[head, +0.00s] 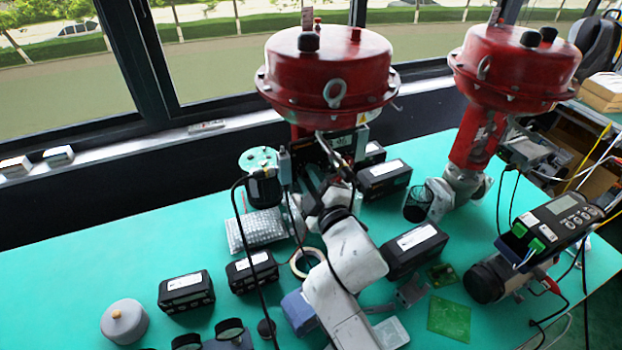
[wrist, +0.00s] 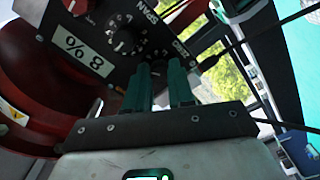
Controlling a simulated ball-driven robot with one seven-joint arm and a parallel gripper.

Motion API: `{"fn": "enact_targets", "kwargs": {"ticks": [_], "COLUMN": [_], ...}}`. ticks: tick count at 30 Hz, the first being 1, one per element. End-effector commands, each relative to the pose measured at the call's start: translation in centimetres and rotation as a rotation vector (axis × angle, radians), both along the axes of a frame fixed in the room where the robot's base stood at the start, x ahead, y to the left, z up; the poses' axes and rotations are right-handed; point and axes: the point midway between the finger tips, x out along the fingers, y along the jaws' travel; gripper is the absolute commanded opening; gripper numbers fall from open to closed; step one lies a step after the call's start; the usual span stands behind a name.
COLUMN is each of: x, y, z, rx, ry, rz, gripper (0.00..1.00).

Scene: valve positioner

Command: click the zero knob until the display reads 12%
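The positioner's dark panel shows close up in the wrist view. Its white display (wrist: 82,50) appears turned over and reads 8%. A round dial knob (wrist: 125,42) with a ring of marks sits beside it, near lettering that looks like SPAN.
The red actuator (head: 328,75) overhangs the panel. A second red valve (head: 515,70) stands to the right. Several black boxes, including one (head: 415,248), and a tape ring (head: 307,262) lie on the green table (head: 75,255). Black cables hang near my arm.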

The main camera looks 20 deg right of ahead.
Motion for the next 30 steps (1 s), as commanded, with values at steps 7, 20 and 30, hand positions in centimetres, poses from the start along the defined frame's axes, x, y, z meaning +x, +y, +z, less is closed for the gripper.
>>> {"fn": "enact_targets", "kwargs": {"ticks": [7,20,30], "x": [-0.01,0.01,0.02], "y": [0.01,0.03,0.08], "z": [-0.01,-0.18,-0.26], "rx": [0.0,0.083,0.312], "ry": [0.0,-0.001,-0.001], "rz": [0.0,0.001,0.003], "gripper": [0.0,0.0,0.0]}}
